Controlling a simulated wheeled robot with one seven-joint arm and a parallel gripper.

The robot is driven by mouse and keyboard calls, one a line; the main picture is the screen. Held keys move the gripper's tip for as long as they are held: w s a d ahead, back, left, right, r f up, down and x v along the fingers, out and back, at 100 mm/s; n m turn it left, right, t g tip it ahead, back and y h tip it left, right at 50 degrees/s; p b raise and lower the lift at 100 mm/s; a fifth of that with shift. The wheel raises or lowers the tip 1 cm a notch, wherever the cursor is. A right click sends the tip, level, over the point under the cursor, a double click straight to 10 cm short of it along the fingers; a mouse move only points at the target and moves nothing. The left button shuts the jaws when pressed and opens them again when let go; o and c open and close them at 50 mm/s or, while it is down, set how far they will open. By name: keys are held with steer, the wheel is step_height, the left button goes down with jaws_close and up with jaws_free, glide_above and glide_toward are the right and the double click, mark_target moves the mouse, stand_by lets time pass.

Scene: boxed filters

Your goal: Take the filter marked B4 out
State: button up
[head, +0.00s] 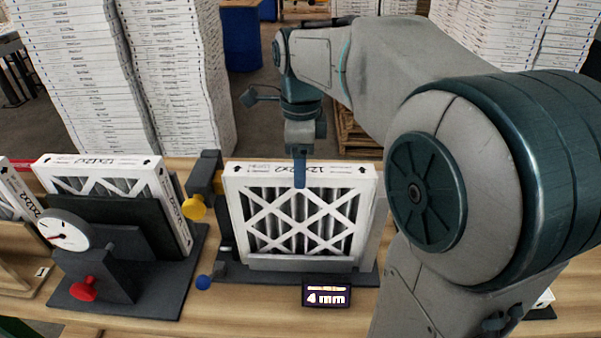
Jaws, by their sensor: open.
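A white-framed pleated filter with a lattice face (298,222) stands upright in a dark fixture at the centre, its top edge printed 12x12x2. A second white-framed filter (165,205) stands in a fixture at the left, partly hidden by a dark plate and a dial gauge. Part of a third (15,190) shows at the left edge. I cannot read a B4 mark on any of them. My gripper (300,174) points down at the top edge of the centre filter, overlapping its upper face in the picture. It is open; I cannot tell whether it touches the filter.
A display (326,296) reading 4 mm sits before the centre fixture. Yellow (194,207) and blue (203,282) knobs are at its left. The dial gauge (62,230) and a red knob (84,289) are farther left. Tall stacks of boxes (180,75) stand behind the wooden table.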

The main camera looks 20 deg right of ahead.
steer(key=shift+f, duration=1.9)
steer(key=c, duration=1.1)
steer(key=shift+c, duration=0.2)
steer(key=shift+w+a+r, duration=0.1)
steer(key=shift+a+r, duration=0.05)
steer(key=shift+a, duration=0.1)
steer(key=o, duration=0.7)
steer(key=shift+o, duration=0.2)
